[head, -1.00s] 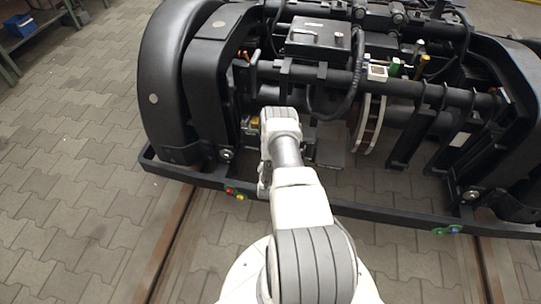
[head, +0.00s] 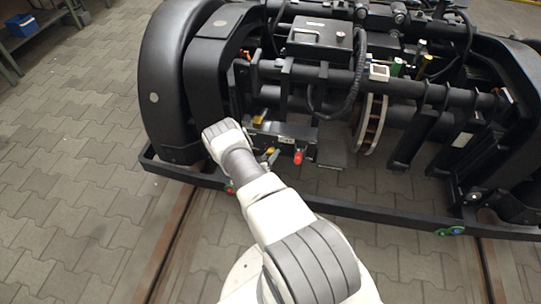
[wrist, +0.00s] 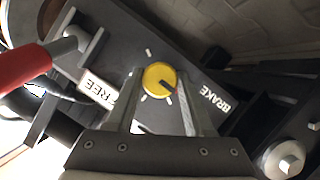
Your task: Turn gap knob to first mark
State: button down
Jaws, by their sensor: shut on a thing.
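The yellow round knob (wrist: 159,79) sits on a dark plate in the wrist view. A dark pointer line on it points to the lower right, with short white marks around its rim. My gripper (wrist: 160,84) is shut on the knob, one finger on each side. Which mark the pointer lines up with, I cannot tell for sure.
White labels FREE (wrist: 98,88) and BRAKE (wrist: 214,97) flank the knob. A red handle (wrist: 24,68) juts in at the left of the wrist view. In the head view, the black bogie frame (head: 330,205) surrounds the work area; paved floor (head: 70,180) lies left.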

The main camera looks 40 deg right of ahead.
jog(key=n+g+h, duration=0.1)
jog(key=n+h, duration=0.1)
jog(key=n, duration=0.2)
jog(key=shift+w+f+n, duration=0.1)
jog(key=shift+n, duration=0.2)
jog(key=shift+h, duration=0.3)
dwell(0.3)
jog(key=shift+c, duration=1.5)
grip_release()
jog(key=shift+a, duration=0.1)
